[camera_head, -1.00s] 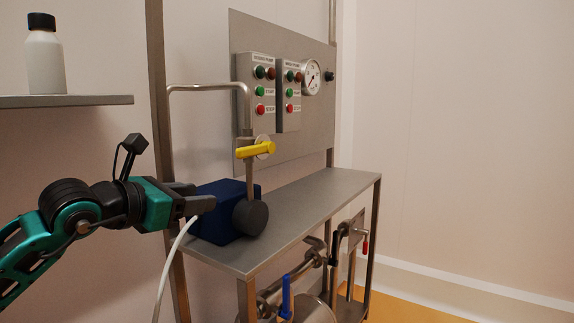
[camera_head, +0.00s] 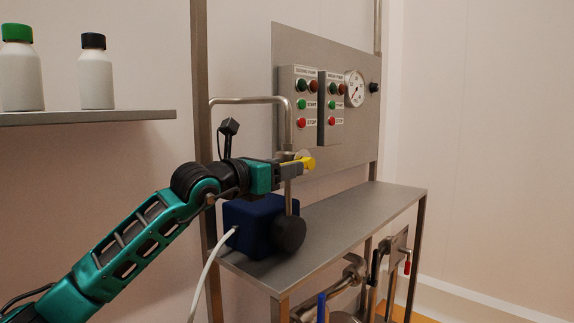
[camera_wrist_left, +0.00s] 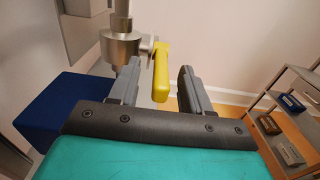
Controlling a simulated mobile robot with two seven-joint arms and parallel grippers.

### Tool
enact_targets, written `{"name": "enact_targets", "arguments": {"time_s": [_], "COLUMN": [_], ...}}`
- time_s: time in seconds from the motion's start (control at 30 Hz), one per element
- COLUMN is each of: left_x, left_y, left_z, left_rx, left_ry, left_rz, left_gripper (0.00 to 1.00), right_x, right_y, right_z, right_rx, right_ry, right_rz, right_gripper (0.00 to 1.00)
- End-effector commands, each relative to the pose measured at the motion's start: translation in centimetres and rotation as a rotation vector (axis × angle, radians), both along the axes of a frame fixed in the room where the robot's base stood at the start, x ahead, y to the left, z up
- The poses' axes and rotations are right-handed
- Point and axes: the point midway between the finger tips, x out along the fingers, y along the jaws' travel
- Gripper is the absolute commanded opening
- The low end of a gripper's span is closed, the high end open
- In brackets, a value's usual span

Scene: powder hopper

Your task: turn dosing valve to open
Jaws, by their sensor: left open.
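The dosing valve has a yellow lever handle (camera_head: 308,164) on a steel pipe above the blue pump. In the left wrist view the yellow handle (camera_wrist_left: 161,72) points toward me and lies between the two open fingers, nearer the left one. Its steel valve body (camera_wrist_left: 122,48) is just beyond the left finger. My left gripper (camera_head: 298,169) is open at the handle; in the head view its fingers hide part of the lever. The left wrist view shows both fingertips (camera_wrist_left: 158,78) apart, with no clear grip on the handle. My right gripper is not in view.
The dark blue pump (camera_head: 252,226) stands on the steel bench (camera_head: 365,215) below my gripper. A control panel (camera_head: 345,120) with buttons and a gauge is behind. A shelf (camera_head: 90,117) with two bottles is at left. The bench's right part is clear.

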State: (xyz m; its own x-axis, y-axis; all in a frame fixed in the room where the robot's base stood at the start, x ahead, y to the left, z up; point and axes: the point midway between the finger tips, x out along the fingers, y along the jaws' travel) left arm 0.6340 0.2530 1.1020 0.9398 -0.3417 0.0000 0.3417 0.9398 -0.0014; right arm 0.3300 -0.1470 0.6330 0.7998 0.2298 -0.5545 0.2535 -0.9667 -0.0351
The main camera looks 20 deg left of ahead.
Motion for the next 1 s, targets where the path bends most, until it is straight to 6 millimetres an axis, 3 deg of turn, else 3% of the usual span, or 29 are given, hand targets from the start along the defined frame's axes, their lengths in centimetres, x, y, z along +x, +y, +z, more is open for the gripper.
{"name": "enact_targets", "arguments": {"time_s": [0.2, 0.47, 1.0], "left_x": [1.29, 1.37, 1.33], "left_y": [-0.49, -0.54, -0.52], "left_z": [0.03, -0.02, -0.04], "left_rx": [0.002, 0.002, 0.001], "left_ry": [-0.001, 0.0, 0.001], "left_rz": [0.0, 0.0, 0.0], "left_gripper": [0.48, 0.48, 0.0], "right_x": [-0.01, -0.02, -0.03], "right_y": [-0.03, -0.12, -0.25], "right_z": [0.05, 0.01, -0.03], "right_rx": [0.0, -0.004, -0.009], "right_ry": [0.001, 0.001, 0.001], "right_rz": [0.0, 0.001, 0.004], "right_gripper": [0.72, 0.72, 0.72]}}
